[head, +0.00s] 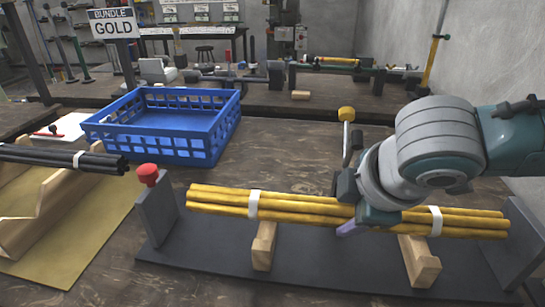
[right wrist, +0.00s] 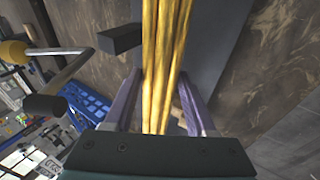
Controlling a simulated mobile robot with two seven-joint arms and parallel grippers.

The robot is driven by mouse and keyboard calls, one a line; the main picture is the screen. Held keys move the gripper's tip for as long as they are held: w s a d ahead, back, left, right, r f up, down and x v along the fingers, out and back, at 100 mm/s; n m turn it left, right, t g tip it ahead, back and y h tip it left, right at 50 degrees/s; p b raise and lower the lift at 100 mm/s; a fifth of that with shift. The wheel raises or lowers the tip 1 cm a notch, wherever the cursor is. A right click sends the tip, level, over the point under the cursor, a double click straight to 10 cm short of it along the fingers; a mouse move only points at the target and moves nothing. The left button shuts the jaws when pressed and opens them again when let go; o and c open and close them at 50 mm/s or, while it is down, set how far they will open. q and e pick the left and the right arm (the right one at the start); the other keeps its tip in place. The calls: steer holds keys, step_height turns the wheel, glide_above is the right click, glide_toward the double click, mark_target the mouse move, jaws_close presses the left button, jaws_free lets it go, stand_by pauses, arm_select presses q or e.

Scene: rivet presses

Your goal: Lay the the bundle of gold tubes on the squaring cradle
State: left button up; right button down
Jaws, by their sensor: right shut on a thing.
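The bundle of gold tubes (head: 305,209), bound with white bands, lies level along the squaring cradle (head: 330,271). The cradle has a dark base, two wooden supports (head: 264,246) and upright end plates. The bundle is directly over both supports and between the end plates; I cannot tell if it rests on them or is slightly above. My right gripper (head: 357,222) is shut on the bundle near its middle. In the right wrist view the gold tubes (right wrist: 165,60) run between the purple fingers. My left gripper is not in view.
A black tube bundle (head: 65,158) lies on a wooden rack at the left. A blue crate (head: 200,147) stands behind it. A yellow-knobbed lever (head: 347,115) rises behind my right gripper. A sign (head: 113,24) reads BUNDLE GOLD.

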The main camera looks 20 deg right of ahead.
steer(key=shift+w, duration=0.1)
stand_by(0.7)
steer(key=shift+r+p, duration=0.1)
steer(key=shift+p, duration=0.5)
stand_by(0.5)
steer(key=shift+p, duration=0.4)
stand_by(0.6)
steer(key=shift+f, duration=0.5)
steer(key=shift+f+b, duration=0.85)
steer(key=shift+f, duration=0.3)
